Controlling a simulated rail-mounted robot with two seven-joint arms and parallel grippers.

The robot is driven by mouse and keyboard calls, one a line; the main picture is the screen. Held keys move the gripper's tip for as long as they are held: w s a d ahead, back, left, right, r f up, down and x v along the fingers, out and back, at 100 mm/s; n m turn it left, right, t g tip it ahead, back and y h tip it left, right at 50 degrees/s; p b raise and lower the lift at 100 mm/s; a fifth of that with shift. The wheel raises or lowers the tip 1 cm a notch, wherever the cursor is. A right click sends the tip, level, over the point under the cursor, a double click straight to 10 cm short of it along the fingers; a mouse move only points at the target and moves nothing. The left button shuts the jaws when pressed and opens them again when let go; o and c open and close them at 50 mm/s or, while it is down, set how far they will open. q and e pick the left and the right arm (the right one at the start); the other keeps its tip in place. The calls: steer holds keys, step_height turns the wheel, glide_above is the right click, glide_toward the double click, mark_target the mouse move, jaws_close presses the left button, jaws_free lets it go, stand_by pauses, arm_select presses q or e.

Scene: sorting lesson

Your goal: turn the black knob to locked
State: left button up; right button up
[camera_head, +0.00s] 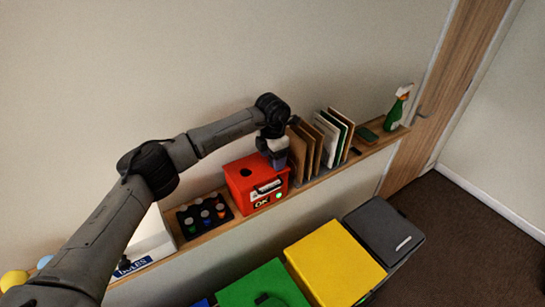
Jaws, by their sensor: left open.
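A red box (240,188) stands on the wall shelf. It has a dark round spot (246,172) on top, and I cannot tell whether that is a hole or a knob. A white panel on its front carries a dark bar-like part (268,187), which may be the black knob; its setting is too small to read. An "OK!" label and a green spot show below. My left gripper (279,164) is open, pointing down over the box's right back corner, apart from the dark bar and hiding part of the box. My right gripper is not in view.
Upright folders or boards (325,140) stand close to the right of my left gripper. A dark tray of coloured-topped jars (203,215) sits left of the box. A green spray bottle (394,113) is at the shelf's far end. Yellow (333,262), green and dark bins stand below.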

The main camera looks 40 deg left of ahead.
arm_select(q)
step_height(320, 180, up, 14)
steer(key=b, duration=0.2)
steer(key=shift+f+b, duration=0.15)
steer(key=shift+b, duration=0.2)
stand_by(0.4)
